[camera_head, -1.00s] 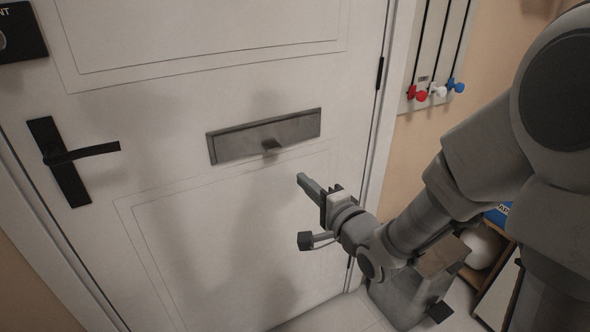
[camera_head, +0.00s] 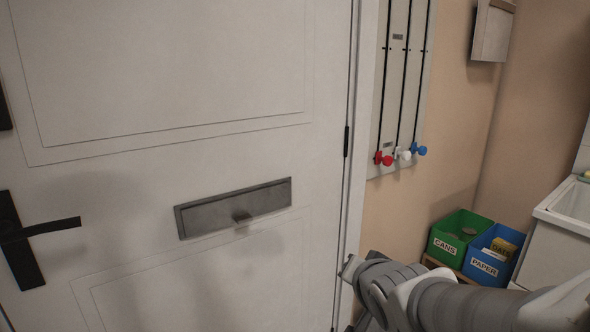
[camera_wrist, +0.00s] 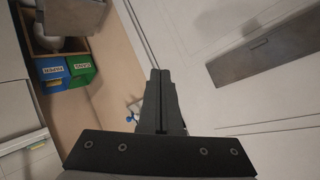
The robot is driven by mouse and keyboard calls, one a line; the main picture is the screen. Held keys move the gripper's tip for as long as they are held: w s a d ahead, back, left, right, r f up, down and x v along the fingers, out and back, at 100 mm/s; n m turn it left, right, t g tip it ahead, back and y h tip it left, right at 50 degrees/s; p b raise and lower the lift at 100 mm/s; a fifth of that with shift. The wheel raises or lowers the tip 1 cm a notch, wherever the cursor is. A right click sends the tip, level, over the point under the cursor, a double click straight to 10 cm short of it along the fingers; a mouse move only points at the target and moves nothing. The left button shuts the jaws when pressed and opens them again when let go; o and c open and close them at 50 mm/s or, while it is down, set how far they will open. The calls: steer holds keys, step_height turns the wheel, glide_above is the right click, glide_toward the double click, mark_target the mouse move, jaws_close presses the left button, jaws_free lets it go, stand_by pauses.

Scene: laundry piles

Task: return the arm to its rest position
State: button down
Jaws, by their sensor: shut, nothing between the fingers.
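My arm reaches in from the lower right of the head view, and my gripper (camera_head: 348,268) is in front of the right edge of the white door (camera_head: 190,100). In the wrist view my gripper (camera_wrist: 160,75) points up the picture with its two dark fingers together and nothing between them. It looks clear of the door and the wall, though the exact gap cannot be told. The grey mail slot (camera_head: 233,207) in the door is to the left of my gripper and closed.
A black door handle (camera_head: 40,230) is at the far left. A panel with red (camera_head: 383,159), white and blue knobs hangs right of the door. A green CANS bin (camera_head: 460,235), a blue PAPER bin (camera_head: 490,255) and a white sink unit (camera_head: 560,235) stand at the right.

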steer(key=s+d+r+n+g, duration=0.1)
steer(key=s+d+n+g, duration=0.15)
steer(key=s, duration=0.65)
steer(key=s+d+r+n+g, duration=0.1)
steer(key=s+n+g, duration=0.3)
steer(key=s, duration=0.6)
step_height(320, 180, up, 22)
steer(key=p, duration=2.3)
steer(key=shift+w+d+r+h, duration=0.15)
steer(key=shift+w+r+h, duration=0.05)
steer(key=shift+w+h, duration=0.25)
steer(key=shift+t, duration=0.25)
